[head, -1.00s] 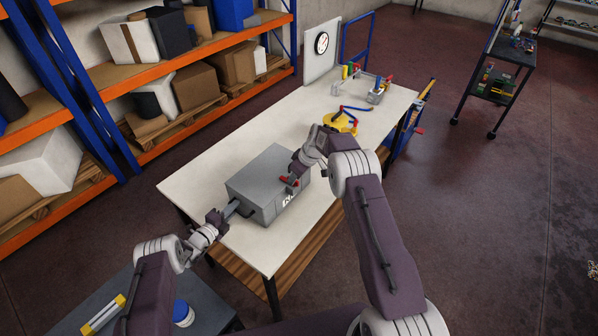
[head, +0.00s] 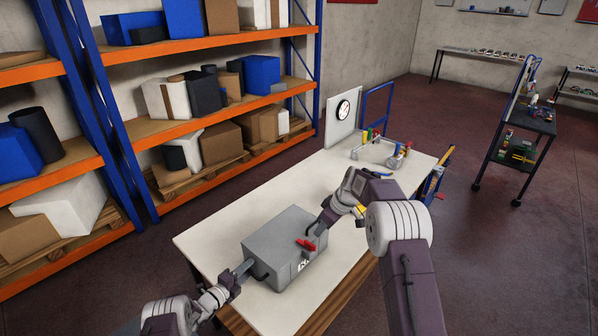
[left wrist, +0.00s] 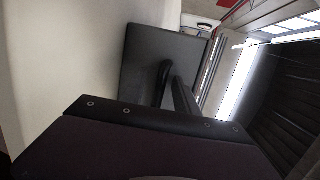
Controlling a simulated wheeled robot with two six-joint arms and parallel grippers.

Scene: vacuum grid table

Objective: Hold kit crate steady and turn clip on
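The grey kit crate (head: 280,236) stands on the near part of the pale table. A red clip (head: 306,243) sits at its front upper edge, towards the right end. My left gripper (head: 246,268) is at the crate's left end, beside a black handle (head: 262,279); how far its fingers are closed cannot be made out. In the left wrist view the crate's dark end (left wrist: 145,62) and handle (left wrist: 162,82) fill the middle. My right gripper (head: 320,225) is at the crate's right end, just beyond the clip. Its fingertips are too small to read.
The table (head: 215,235) is bare left of the crate. At its far end stand a grey holder with coloured items (head: 378,150) and a white panel with a round dial (head: 343,112). Loaded orange shelves (head: 185,130) line the left; a dark trolley (head: 518,140) stands right.

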